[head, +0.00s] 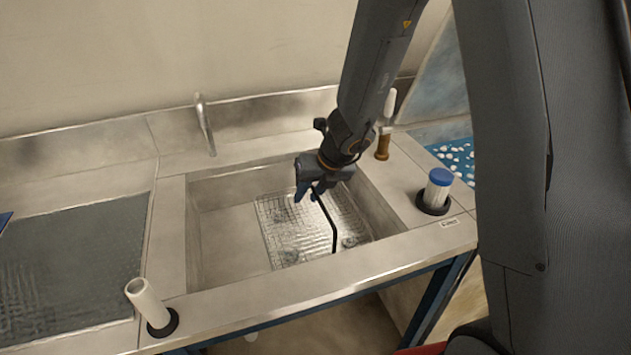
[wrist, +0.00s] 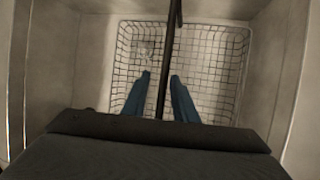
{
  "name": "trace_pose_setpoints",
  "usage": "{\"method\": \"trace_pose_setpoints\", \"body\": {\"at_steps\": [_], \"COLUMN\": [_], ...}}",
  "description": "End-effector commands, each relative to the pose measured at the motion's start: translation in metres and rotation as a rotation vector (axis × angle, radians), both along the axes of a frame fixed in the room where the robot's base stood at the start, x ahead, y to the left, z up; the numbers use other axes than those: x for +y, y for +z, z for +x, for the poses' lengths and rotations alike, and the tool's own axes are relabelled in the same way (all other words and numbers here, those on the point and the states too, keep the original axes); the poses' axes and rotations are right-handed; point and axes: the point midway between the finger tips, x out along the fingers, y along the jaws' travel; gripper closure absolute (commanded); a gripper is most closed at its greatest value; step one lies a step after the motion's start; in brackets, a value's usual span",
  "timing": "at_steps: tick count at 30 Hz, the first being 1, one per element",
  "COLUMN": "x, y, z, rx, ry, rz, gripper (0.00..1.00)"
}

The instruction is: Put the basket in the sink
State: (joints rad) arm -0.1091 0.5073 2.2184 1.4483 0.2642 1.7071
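The wire basket (head: 278,232) is inside the sink (head: 222,245), in the right part of the basin. A thin black handle (head: 334,238) rises from it to my gripper. In the wrist view the basket (wrist: 215,65) fills the middle, and its handle (wrist: 171,40) runs down between the blue fingers. My gripper (head: 307,197) is over the basket, pointing down. In the wrist view the fingers of my gripper (wrist: 160,76) stand apart, one on each side of the handle, with a gap visible. I cannot tell whether the basket rests fully on the sink floor.
A faucet (head: 204,125) stands behind the sink. A white cylinder (head: 148,302) leans in a black ring at the front left. A blue-capped cylinder (head: 438,188) and a brown-based one (head: 383,143) stand at the right. A ribbed panel (head: 75,262) lies left of the sink.

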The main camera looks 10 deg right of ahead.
Motion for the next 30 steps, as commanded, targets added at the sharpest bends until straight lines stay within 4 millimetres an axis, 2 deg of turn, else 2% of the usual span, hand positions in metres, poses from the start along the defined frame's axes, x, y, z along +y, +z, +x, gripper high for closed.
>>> {"method": "trace_pose_setpoints", "body": {"at_steps": [12,16,22,26,30], "x": [-0.025,-0.03,-0.034,-0.038,-0.047], "y": [0.077,0.092,0.102,0.105,0.11], "z": [-0.027,-0.033,-0.039,-0.054,-0.083], "rx": [-0.004,-0.002,-0.009,-0.053,-0.143], "ry": [0.0,0.0,0.034,0.248,0.701], "rz": [0.0,-0.001,-0.014,-0.098,-0.264], "gripper": [0.74,0.74,0.74,0.74,0.74]}}
